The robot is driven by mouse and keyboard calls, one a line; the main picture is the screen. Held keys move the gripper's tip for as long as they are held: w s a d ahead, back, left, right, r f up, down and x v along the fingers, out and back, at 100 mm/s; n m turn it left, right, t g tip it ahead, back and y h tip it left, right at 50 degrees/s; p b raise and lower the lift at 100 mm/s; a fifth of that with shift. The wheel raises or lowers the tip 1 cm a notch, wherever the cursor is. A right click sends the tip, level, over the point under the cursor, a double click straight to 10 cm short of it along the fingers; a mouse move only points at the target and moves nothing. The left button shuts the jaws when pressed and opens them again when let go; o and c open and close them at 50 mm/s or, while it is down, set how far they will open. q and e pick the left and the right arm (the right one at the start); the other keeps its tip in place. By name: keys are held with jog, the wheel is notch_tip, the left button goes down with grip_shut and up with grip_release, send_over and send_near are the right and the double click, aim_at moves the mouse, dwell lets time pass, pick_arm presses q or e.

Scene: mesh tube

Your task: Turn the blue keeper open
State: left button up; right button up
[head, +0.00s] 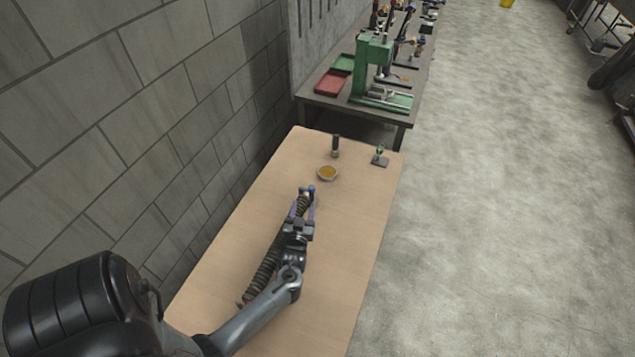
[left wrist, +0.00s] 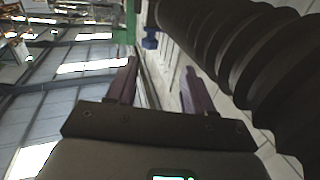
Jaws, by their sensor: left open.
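A dark ribbed tube (head: 264,273) lies lengthwise on the tan table. In the left wrist view the tube (left wrist: 235,50) fills the upper right. The small blue keeper (head: 308,189) is at the tube's far end. In the left wrist view the keeper (left wrist: 150,38) shows beyond and between the purple fingers, apart from them. My left gripper (head: 306,210) is over the tube's far part, pointing toward the keeper. Its jaws (left wrist: 160,68) are open with nothing between them. The gripper hides part of the tube. My right gripper is not in view.
A workbench with a green press (head: 372,65) stands behind. A block wall (head: 150,120) borders the left; the table's right side is clear.

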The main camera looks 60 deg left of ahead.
pick_arm(q)
jog(key=w+d+b+x, duration=0.1)
jog(key=x, duration=1)
jog(key=shift+w+a+r+n+b, duration=0.25)
jog(key=shift+w+n+b, duration=0.05)
jog(key=shift+w+b, duration=0.1)
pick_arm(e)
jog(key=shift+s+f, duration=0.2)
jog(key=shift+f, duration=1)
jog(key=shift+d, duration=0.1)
pick_arm(q)
jog(key=c, duration=1)
jog(key=shift+o, duration=0.2)
jog(key=shift+d+m+t+h+p, duration=0.1)
jog(key=shift+m+t+h+p, duration=0.2)
jog(key=shift+m+t+h, duration=0.5)
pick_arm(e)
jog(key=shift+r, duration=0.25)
pick_arm(q)
jog(key=o, duration=1)
jog(key=shift+c, duration=0.2)
